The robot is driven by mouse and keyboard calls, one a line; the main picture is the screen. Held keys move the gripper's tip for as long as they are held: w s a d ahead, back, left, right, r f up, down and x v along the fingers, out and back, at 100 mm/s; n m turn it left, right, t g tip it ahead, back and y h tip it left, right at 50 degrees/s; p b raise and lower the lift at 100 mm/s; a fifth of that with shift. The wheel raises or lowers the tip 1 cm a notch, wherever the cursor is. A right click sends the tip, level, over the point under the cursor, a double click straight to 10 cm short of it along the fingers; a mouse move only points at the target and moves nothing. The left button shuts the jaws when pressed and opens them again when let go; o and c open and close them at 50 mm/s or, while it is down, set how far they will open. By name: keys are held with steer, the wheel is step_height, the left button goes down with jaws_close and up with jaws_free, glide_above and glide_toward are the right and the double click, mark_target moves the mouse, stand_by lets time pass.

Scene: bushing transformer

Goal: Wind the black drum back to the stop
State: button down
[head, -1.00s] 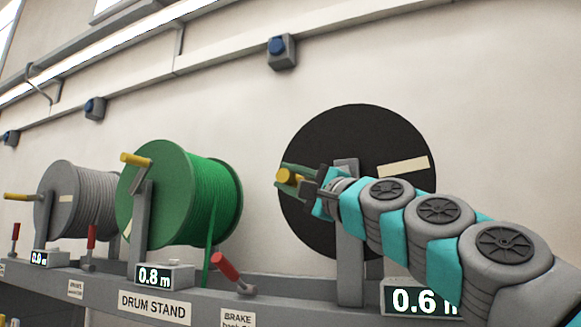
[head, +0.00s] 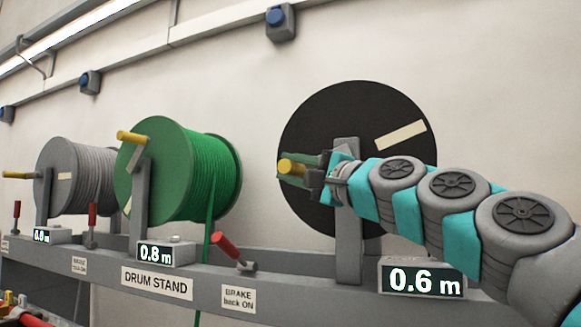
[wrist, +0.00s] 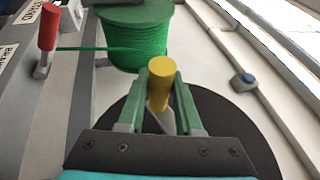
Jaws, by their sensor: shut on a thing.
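The black drum (head: 350,105) stands at the right of the drum stand (head: 340,262), with a pale strip on its upper right face. My gripper (head: 301,170) is at the drum's left side, shut on its yellow crank handle (head: 289,166). In the wrist view the handle (wrist: 161,80) stands between the two green fingers, and the drum's dark disc (wrist: 230,125) lies behind them. The counter (head: 425,281) below the drum reads 0.6 m. My arm hides part of the drum's lower right. The stop is not distinguishable.
A green cable drum (head: 160,170) with a 0.8 m counter (head: 163,253) and a grey drum (head: 85,175) stand to the left. A red-handled brake lever (head: 226,244) tilts left above a "BRAKE back ON" label (head: 238,298). Blue wall buttons (head: 280,20) are above.

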steer(key=shift+a+f, duration=0.1)
steer(key=shift+f, duration=0.05)
steer(key=c, duration=0.6)
jaws_free()
steer(key=b+v, duration=0.1)
steer(key=v, duration=0.7)
